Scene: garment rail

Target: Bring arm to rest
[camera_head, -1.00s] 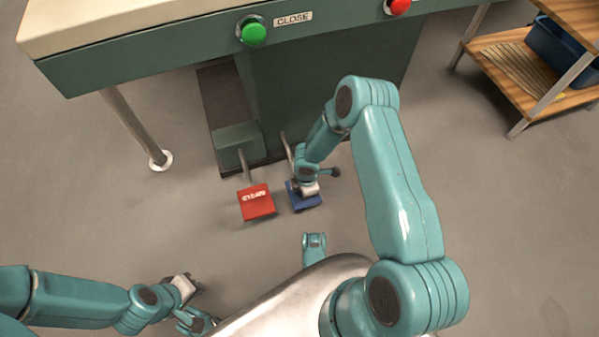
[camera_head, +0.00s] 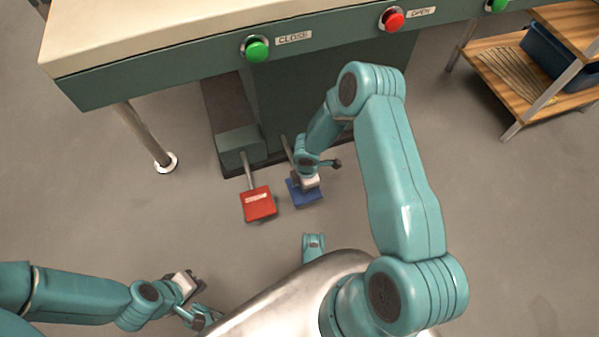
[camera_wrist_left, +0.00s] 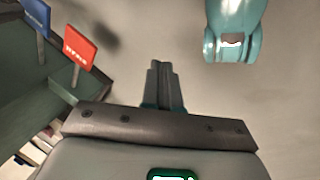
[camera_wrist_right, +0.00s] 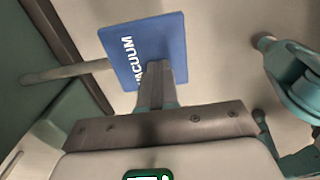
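My right gripper (camera_head: 313,184) is low over the blue pedal (camera_head: 306,194), its arm reaching forward and down. In the right wrist view the closed fingers (camera_wrist_right: 157,84) overlap the blue pedal (camera_wrist_right: 160,42), which is marked VACUUM; I cannot tell whether they touch it. No object shows between them. My left gripper (camera_head: 192,282) is low at the left, near my body, away from the pedals. In the left wrist view its fingers (camera_wrist_left: 163,84) are together and empty over bare floor.
A red pedal (camera_head: 258,203) stands left of the blue one. Above is the pressing machine's table edge (camera_head: 170,78) with a green CLOSE button (camera_head: 257,49) and a red OPEN button (camera_head: 392,19). A wooden shelf (camera_head: 510,85) stands at right. A table leg (camera_head: 145,135) is at left.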

